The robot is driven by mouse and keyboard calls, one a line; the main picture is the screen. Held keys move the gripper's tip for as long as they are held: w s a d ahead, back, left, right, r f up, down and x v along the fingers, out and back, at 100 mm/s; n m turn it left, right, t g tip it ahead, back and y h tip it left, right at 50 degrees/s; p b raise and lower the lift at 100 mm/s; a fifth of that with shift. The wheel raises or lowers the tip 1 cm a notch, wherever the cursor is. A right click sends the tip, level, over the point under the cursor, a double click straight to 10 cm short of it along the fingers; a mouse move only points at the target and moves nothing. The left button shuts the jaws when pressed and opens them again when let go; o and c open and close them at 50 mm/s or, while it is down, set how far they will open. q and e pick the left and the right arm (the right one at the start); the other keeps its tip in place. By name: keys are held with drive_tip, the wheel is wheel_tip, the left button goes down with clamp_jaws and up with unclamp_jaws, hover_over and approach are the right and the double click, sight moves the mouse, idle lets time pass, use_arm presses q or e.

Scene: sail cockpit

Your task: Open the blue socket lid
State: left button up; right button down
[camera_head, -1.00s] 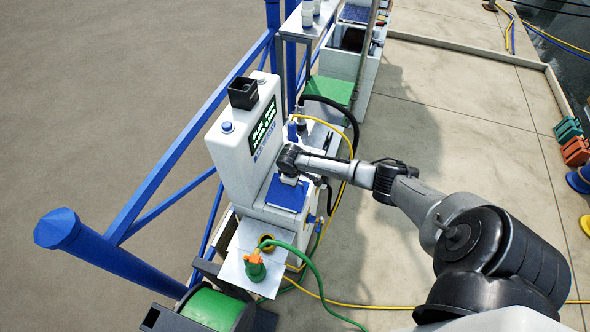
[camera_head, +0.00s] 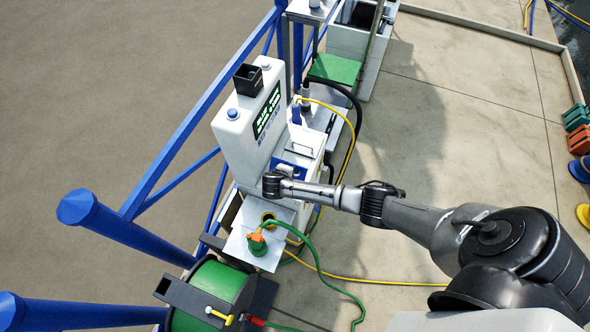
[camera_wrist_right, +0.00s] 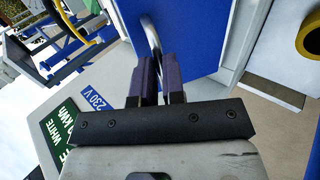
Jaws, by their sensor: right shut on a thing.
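The blue socket lid (camera_head: 290,163) is on the front of the white pedestal, partly hidden behind my right arm. In the right wrist view its blue face (camera_wrist_right: 192,25) fills the upper middle, with a curved metal handle (camera_wrist_right: 151,33) on it. My right gripper (camera_wrist_right: 155,72) is shut on this handle, its purple fingers on either side. In the head view my right wrist (camera_head: 275,184) covers the near part of the lid, and the fingertips are hidden. I cannot tell how far the lid is tilted. My left gripper is out of view.
The white pedestal (camera_head: 243,135) stands behind the lid. A yellow cable (camera_head: 352,150) curves close on the right. Open concrete lies further right.

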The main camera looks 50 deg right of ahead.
drive_tip(key=shift+s+a+f, duration=0.15)
drive_tip(key=shift+a+f, duration=0.05)
drive_tip(key=shift+a, duration=0.05)
drive_tip(key=c, duration=1.4)
unclamp_jaws()
drive_tip(key=shift+a, duration=0.15)
drive_tip(key=shift+o, duration=1)
drive_tip(key=shift+r, duration=0.1)
drive_tip(key=shift+r, duration=0.1)
drive_tip(key=v, duration=1.3)
drive_tip(key=shift+a+r, duration=0.15)
drive_tip(key=shift+r, duration=0.05)
drive_tip(key=shift+s, duration=0.15)
drive_tip(key=shift+c, duration=0.3)
